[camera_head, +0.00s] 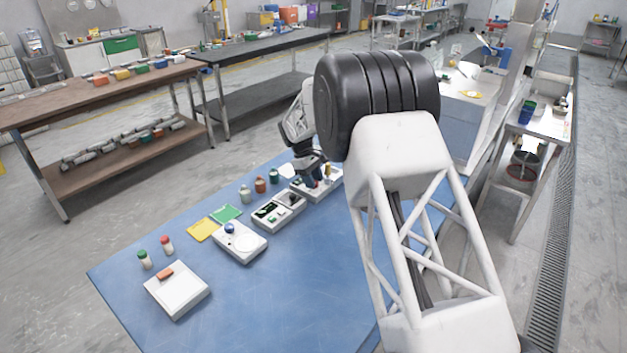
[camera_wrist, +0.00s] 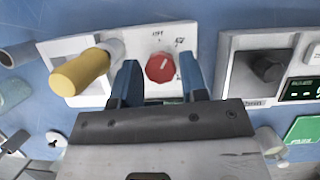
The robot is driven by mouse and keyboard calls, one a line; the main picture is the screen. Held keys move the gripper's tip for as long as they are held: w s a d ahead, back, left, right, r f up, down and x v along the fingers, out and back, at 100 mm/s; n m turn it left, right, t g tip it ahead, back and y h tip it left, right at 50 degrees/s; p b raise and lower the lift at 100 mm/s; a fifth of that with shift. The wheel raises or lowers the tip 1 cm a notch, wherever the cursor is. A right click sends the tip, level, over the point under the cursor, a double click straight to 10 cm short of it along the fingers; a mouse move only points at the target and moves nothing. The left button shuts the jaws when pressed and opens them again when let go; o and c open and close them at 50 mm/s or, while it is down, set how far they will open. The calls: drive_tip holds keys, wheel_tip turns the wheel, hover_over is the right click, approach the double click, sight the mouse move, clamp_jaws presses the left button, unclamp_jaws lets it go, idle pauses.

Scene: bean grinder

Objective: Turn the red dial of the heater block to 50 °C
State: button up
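The heater block (camera_wrist: 80,50) is a white panel on the blue table; in the head view it (camera_head: 333,186) is partly hidden by my gripper. Its red dial (camera_wrist: 160,67) is round, with small dark markings above it that are too blurred to read. The dial's setting cannot be told. A yellow cylinder (camera_wrist: 80,75) stands out from the block left of the dial. My gripper (camera_wrist: 158,66) is open, its two blue fingers on either side of the dial. A gap shows at the left finger; the right finger is closer, and contact there cannot be told.
A white device (camera_wrist: 250,70) with a dark knob (camera_wrist: 268,66) and a green display sits right of the block. Several small bottles (camera_head: 260,185) stand behind it. A white device with a blue knob (camera_head: 240,243) and a white scale (camera_head: 178,290) lie nearer. The table's front (camera_head: 300,300) is clear.

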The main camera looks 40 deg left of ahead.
drive_tip(key=shift+o, duration=1.3)
drive_tip(key=shift+n, duration=0.4)
drive_tip(key=n+t, duration=0.1)
drive_tip(key=n, duration=0.1)
drive_tip(key=n+t, duration=0.1)
drive_tip(key=n, duration=0.2)
drive_tip(key=shift+s+d+y, duration=0.1)
drive_tip(key=shift+y, duration=0.2)
drive_tip(key=d+v, duration=0.1)
drive_tip(key=v, duration=0.7)
drive_tip(key=w+d+r+m, duration=0.1)
drive_tip(key=d+r, duration=0.3)
drive_tip(key=d, duration=0.4)
drive_tip(key=w+d+r+m, duration=0.1)
drive_tip(key=d+r+m, duration=0.2)
drive_tip(key=d, duration=0.6)
drive_tip(key=w+d+r+m+y, duration=0.1)
drive_tip(key=w+d+r+m, duration=0.1)
drive_tip(key=d+r, duration=0.5)
drive_tip(key=shift+d+r+g, duration=0.15)
drive_tip(key=shift+d+g, duration=0.25)
drive_tip(key=shift+d, duration=0.8)
drive_tip(key=shift+a, duration=0.1)
